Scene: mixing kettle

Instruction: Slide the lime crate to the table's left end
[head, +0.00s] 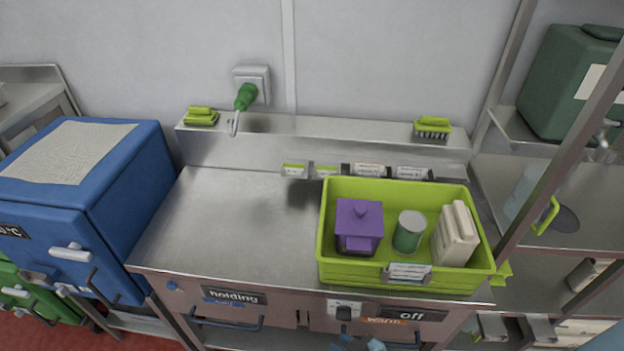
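The lime crate (345,268) stands on the right end of the steel table (225,225). It holds a purple lidded canister (358,226), a green tin with a pale top (408,236) and a cream carton (455,238). A white label sits on its front wall, and a lime handle shows at its right end. The table's left end is bare. What looks like the tip of my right gripper (362,343) just shows at the bottom edge, in front of the table and below the crate. Its fingers are mostly cut off. My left gripper is not in view.
A blue box (130,190) with a grey top stands just left of the table. A green plug (245,97) hangs from the wall socket. A metal rack post (540,150) rises close right of the crate.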

